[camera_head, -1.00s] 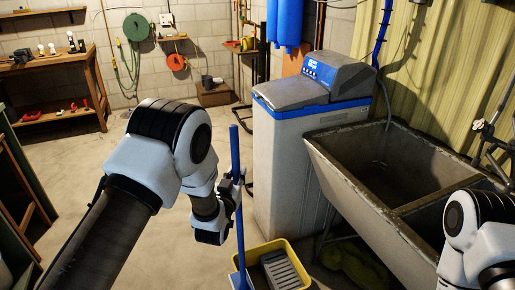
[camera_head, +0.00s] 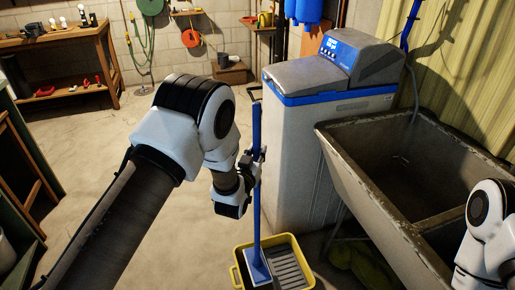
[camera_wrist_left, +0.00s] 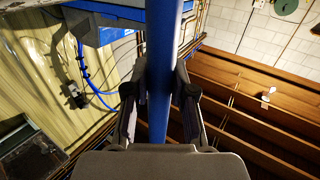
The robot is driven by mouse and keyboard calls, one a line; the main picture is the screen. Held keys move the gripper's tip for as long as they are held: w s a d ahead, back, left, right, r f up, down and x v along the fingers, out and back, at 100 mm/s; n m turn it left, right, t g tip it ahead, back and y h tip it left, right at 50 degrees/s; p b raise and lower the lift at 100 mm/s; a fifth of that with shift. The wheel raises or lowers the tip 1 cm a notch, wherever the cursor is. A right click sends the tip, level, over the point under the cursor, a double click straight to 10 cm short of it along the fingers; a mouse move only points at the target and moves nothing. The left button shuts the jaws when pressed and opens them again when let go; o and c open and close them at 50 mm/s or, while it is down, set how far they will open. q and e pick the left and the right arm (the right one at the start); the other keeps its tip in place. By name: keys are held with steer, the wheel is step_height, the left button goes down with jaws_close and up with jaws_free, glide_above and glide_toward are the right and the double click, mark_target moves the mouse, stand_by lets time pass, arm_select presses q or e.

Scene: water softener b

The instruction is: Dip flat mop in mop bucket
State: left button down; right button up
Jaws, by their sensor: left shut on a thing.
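The flat mop (camera_head: 257,190) has a blue pole that stands nearly upright and a blue flat head at its lower end. My left gripper (camera_head: 256,165) is shut on the pole around its middle. In the left wrist view the mop pole (camera_wrist_left: 161,75) runs between the two fingers of my left gripper (camera_wrist_left: 160,95). The yellow mop bucket (camera_head: 238,272) with a grey slotted wringer stands on the floor below. The mop head lies over the bucket's left part, beside the wringer; I cannot tell whether it touches the bottom. Only my right arm shows at the right edge; its gripper is out of view.
A grey water softener (camera_head: 292,150) with a blue rim stands just behind the mop. A concrete double sink (camera_head: 352,180) is at the right. A green cloth-like thing (camera_head: 365,262) lies under the sink. The floor (camera_head: 90,160) at the left is open, with a workbench (camera_head: 75,65) behind.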

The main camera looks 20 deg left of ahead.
mark_target(257, 199)
arm_select(q)
step_height(257, 199, down, 19)
steer(key=b, duration=1.3)
steer(key=shift+w+f, duration=0.1)
steer(key=shift+f, duration=0.05)
steer(key=shift+d, duration=0.1)
steer(key=shift+s+d, duration=0.25)
steer(key=shift+s, duration=0.2)
steer(key=shift+w+a, duration=0.1)
steer(key=shift+w+a, duration=0.25)
steer(key=shift+w, duration=0.1)
steer(key=shift+s+d, duration=0.1)
